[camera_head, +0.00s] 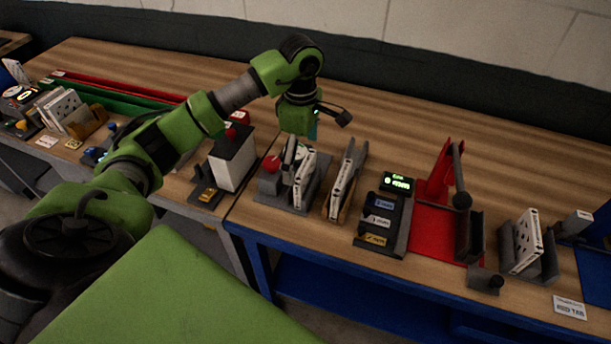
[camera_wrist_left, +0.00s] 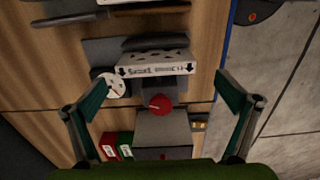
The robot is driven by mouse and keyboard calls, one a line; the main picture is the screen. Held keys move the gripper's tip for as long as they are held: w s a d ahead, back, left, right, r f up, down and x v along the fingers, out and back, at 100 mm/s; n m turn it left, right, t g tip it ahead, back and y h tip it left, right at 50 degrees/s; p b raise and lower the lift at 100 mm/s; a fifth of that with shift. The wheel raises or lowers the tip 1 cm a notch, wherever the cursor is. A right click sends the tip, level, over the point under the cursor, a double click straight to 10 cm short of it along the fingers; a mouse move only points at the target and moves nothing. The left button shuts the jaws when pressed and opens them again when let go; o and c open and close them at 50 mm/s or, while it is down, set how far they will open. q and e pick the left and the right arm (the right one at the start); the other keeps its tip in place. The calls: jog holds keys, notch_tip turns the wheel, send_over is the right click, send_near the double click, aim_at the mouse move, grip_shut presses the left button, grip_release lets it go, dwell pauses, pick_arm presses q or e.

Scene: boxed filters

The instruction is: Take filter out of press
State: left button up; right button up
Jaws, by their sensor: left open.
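A white filter with dark holes (camera_head: 304,178) stands upright in a grey fixture (camera_head: 298,208) with a red round knob (camera_head: 271,163); I take this fixture for the press. In the left wrist view the filter's edge (camera_wrist_left: 155,65), with dark print and arrows, lies across the middle, with the red knob (camera_wrist_left: 159,104) below it. My left gripper (camera_head: 308,132) is above the fixture, pointing down, open and empty. In the left wrist view its teal fingers (camera_wrist_left: 160,84) are wide apart on either side, clear of the filter. My right gripper is not in view.
Right of the fixture are a wooden holder with a white panel (camera_head: 345,180), a display with labelled slots (camera_head: 384,217), a red stand with a lever (camera_head: 436,187) and a grey holder with another filter (camera_head: 528,240). A white-sided box (camera_head: 233,158) stands left. The back of the table is clear.

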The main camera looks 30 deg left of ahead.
aim_at(305, 164)
pick_arm(q)
jog(key=shift+w+d+f+p, duration=0.1)
jog(key=shift+d+f+p, duration=0.05)
jog(key=shift+f+p, duration=0.7)
jog(key=f, duration=0.1)
jog(key=f+p, duration=0.1)
jog(key=f, duration=0.1)
jog(key=shift+w+d+f, duration=0.1)
jog(key=shift+w+f, duration=0.15)
jog(key=shift+f, duration=0.3)
jog(key=c, duration=1.2)
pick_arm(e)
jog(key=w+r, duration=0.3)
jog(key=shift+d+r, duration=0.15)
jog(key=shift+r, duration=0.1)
